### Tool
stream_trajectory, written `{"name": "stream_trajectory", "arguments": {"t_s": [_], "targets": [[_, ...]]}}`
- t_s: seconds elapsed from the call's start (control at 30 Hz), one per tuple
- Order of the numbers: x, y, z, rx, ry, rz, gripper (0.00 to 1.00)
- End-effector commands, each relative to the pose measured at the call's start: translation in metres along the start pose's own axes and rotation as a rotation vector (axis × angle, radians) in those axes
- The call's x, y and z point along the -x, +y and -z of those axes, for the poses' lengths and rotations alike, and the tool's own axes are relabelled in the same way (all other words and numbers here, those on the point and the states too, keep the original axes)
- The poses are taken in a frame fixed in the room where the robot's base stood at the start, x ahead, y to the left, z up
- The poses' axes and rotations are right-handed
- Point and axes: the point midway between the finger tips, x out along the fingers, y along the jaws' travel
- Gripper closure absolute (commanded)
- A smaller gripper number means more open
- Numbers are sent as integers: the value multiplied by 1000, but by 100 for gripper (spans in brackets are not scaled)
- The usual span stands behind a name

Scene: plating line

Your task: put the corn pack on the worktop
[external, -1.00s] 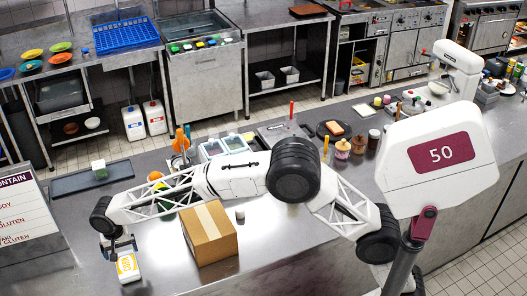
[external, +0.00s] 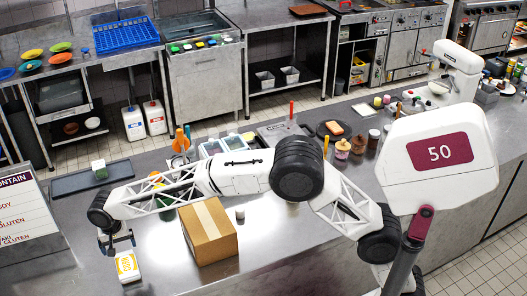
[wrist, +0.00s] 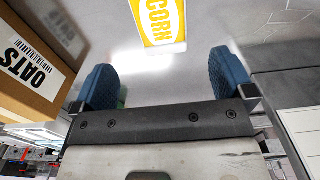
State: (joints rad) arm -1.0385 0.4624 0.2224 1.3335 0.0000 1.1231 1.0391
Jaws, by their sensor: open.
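The corn pack (external: 127,267) is white and yellow. It rests on the steel worktop (external: 172,262) near its front left edge, left of the cardboard box. In the wrist view the corn pack (wrist: 162,22) shows at the top, cut off by the frame, with its CORN label visible. My gripper (external: 118,247) is just above and behind the pack in the external view. In the wrist view my gripper (wrist: 158,82) has its two blue fingers wide apart with nothing between them. The pack lies beyond the fingertips, apart from them.
A cardboard box (external: 208,230) stands right of the pack; its OATS label shows in the wrist view (wrist: 30,62). An allergen sign (external: 25,215) stands at the left. Worktop between pack and box is clear.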

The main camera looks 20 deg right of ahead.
Motion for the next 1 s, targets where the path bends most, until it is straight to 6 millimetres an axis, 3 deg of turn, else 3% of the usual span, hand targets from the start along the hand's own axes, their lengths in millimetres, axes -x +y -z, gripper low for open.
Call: {"name": "stream_trajectory", "arguments": {"t_s": [0.4,0.57,0.77,1.0], "targets": [[1,1,1,0,0,0,0],[8,14,8,-1,2,3,0],[30,61,32,-5,8,11,0],[68,156,69,-8,24,27,0]]}}
